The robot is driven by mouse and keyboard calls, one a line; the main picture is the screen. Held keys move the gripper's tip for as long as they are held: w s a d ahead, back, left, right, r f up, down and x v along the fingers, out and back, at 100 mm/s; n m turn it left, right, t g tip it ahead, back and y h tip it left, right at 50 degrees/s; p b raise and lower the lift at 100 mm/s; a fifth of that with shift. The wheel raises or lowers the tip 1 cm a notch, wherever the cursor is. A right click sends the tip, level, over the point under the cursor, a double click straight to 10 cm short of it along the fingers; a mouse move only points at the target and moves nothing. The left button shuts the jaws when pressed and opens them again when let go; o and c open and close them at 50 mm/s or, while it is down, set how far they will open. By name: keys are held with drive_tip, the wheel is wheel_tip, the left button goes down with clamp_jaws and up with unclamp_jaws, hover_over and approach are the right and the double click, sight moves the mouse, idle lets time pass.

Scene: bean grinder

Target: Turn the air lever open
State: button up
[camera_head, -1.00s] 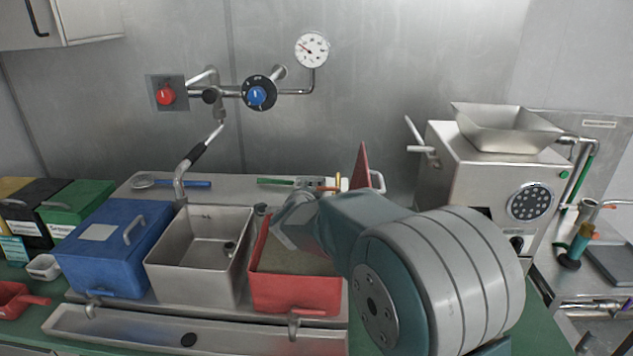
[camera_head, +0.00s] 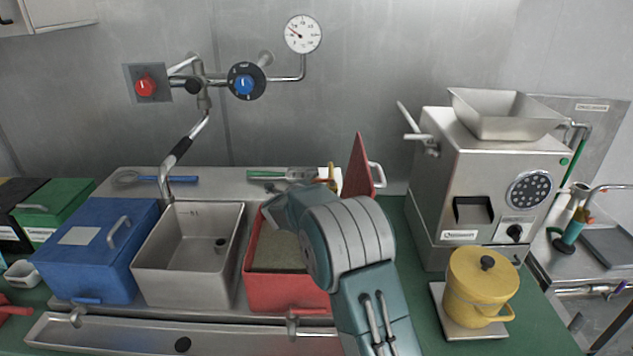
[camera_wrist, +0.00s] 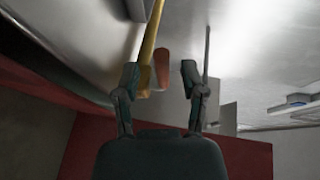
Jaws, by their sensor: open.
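I cannot tell for sure which part is the air lever. The steel grinder (camera_head: 428,205) at the right has a pale lever (camera_head: 412,130) sticking out of its upper left side. A hose with a green section (camera_head: 574,145) and a teal fitting (camera_head: 568,235) stand at its right. My gripper (camera_wrist: 160,67) is open in the wrist view, with a yellow bar (camera_wrist: 151,40) and a red rounded piece (camera_wrist: 162,68) showing between or beyond its fingers. In the head view my arm reaches over the red bin, left of the grinder, and its fingers are hidden.
The red bin (camera_head: 290,297), a steel bin (camera_head: 185,275) and a blue box (camera_head: 85,270) stand in a row. A red upright plate (camera_head: 358,168) is behind my arm. A yellow pot (camera_head: 480,290) stands before the grinder. Pipes with a blue knob (camera_head: 243,85) are on the wall.

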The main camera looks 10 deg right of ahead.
drive_tip(key=shift+x, duration=1.05)
drive_tip(key=shift+s, duration=0.1)
drive_tip(key=c, duration=0.7)
clamp_jaws()
drive_tip(key=shift+s+r+n+t+y, duration=0.1)
drive_tip(key=shift+s+n+t+y, duration=0.25)
drive_tip(key=shift+n+y, duration=0.45)
drive_tip(key=shift+s+f+n+t+y, duration=0.15)
drive_tip(key=shift+n+t+y, duration=0.4)
drive_tip(key=shift+y, duration=0.4)
drive_tip(key=shift+s+r+n+t+y, duration=0.15)
drive_tip(key=shift+s+n+t+y, duration=0.15)
drive_tip(key=shift+n+y, duration=0.5)
drive_tip(key=shift+y, duration=0.25)
drive_tip(key=o, duration=0.7)
unclamp_jaws()
drive_tip(key=shift+f, duration=0.2)
drive_tip(key=shift+d+r, duration=0.1)
